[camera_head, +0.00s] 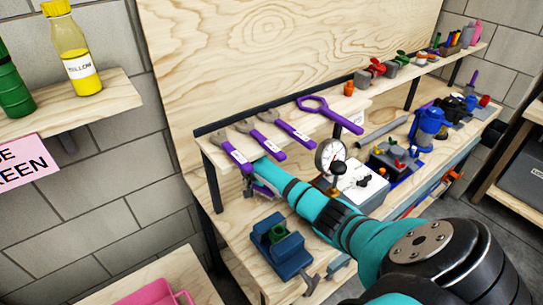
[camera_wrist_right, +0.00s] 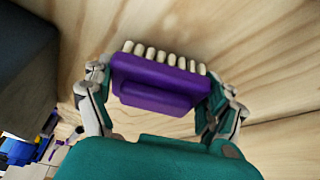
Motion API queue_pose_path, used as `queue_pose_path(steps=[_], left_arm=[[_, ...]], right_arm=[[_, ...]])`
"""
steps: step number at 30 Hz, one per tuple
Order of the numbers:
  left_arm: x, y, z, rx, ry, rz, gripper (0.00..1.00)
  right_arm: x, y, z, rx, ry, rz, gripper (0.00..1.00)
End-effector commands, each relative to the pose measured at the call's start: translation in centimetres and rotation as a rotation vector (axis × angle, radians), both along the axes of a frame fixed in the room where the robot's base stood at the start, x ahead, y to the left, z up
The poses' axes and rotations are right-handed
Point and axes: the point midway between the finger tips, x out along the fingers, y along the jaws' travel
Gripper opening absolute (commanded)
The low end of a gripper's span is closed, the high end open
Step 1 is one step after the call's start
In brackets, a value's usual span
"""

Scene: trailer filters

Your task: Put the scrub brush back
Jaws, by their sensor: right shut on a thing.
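The scrub brush (camera_wrist_right: 158,82) has a purple body and a row of pale bristles in the right wrist view. My right gripper (camera_wrist_right: 162,92) is shut on it, with a finger at each end. Pale wood lies behind the bristles; I cannot tell whether they touch it. In the head view my teal right arm reaches left across the workbench, and the right gripper (camera_head: 262,188) is under the front of the raised shelf (camera_head: 215,152). There the brush is mostly hidden by shelf, tools and gripper. My left gripper is not in view.
Several purple-handled tools (camera_head: 288,128) lie on the raised shelf above my right gripper. A blue vise (camera_head: 280,246) stands on the bench in front. A round gauge (camera_head: 330,155) and a white box (camera_head: 362,187) stand close behind my arm. A black shelf post (camera_head: 213,190) is left of the gripper.

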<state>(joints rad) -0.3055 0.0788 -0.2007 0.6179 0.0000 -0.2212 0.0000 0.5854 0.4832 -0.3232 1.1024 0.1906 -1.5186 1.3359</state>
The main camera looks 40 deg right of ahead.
Motion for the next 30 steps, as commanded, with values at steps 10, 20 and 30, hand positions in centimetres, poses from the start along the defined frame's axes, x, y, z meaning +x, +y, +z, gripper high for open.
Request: queue_pose_path(steps=[10, 20, 30], left_arm=[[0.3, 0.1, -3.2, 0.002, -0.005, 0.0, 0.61], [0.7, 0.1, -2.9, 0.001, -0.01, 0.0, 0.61], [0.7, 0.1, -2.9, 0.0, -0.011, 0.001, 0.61]], right_arm=[[-0.3, -3.3, -0.7, -0.001, -0.003, 0.0, 0.62], [-0.4, -3.2, -0.8, -0.001, -0.001, -0.001, 0.62], [-0.4, -3.3, -1.0, -0.001, -0.001, -0.001, 1.0]])
